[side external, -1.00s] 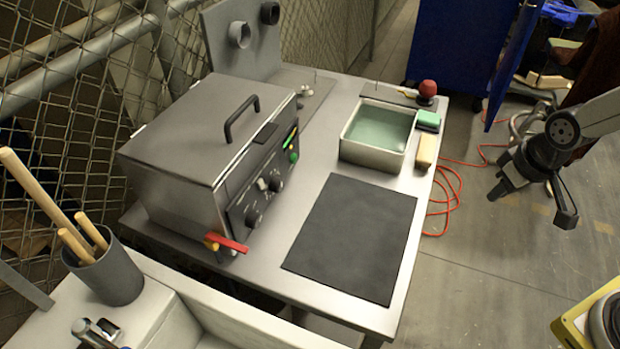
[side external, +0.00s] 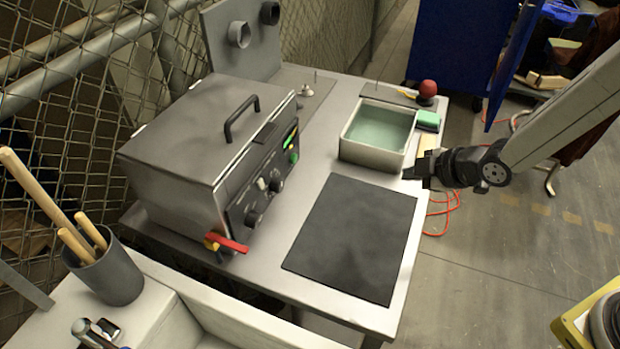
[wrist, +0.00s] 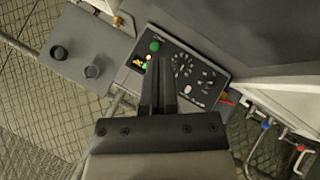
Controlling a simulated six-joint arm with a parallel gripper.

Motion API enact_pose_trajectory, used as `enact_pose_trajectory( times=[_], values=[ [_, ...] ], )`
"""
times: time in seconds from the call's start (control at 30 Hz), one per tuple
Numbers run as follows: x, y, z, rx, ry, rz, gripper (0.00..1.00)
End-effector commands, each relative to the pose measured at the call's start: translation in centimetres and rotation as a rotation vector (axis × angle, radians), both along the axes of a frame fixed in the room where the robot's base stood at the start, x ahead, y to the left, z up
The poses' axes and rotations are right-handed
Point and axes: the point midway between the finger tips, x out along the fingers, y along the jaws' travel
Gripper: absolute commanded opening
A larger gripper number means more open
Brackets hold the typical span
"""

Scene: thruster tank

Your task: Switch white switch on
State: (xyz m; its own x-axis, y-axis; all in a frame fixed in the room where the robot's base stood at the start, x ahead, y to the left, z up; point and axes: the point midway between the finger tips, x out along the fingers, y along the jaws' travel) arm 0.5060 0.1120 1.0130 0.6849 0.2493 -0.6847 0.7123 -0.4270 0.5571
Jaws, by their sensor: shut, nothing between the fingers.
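The white switch (side external: 262,184) is a small pale lever on the front control panel (side external: 258,205) of the grey lidded tank (side external: 190,150). It sits beside black knobs (side external: 254,218). In the wrist view the white switch (wrist: 190,89) shows just right of my fingers; its on or off position is too small to tell. My gripper (side external: 408,172) is shut and empty, near the table's right edge beside the basin, well apart from the panel. In the wrist view my gripper (wrist: 160,70) points toward the panel, its fingers together. A green button (wrist: 154,46) is also on the panel.
A basin of greenish liquid (side external: 345,152) stands at the back right, with a green sponge (side external: 428,119) and a red knob (side external: 428,89) nearby. A red-handled valve (side external: 228,244) juts from the tank's front. A dark mat (side external: 350,240) lies flat and clear.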

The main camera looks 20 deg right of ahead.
Motion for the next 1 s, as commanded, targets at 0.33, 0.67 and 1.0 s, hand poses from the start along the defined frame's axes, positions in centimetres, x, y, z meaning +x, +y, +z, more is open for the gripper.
enact_pose_trajectory(
  times=[0.33, 0.67, 1.0],
  values=[
    [1.2, 6.7, -0.4, -0.126, -0.322, 0.381, 0.0],
    [0.2, 12.4, -0.3, -0.219, -0.641, 0.649, 0.0],
    [-0.6, 14.5, -0.1, -0.254, -0.792, 0.739, 0.0]
  ],
)
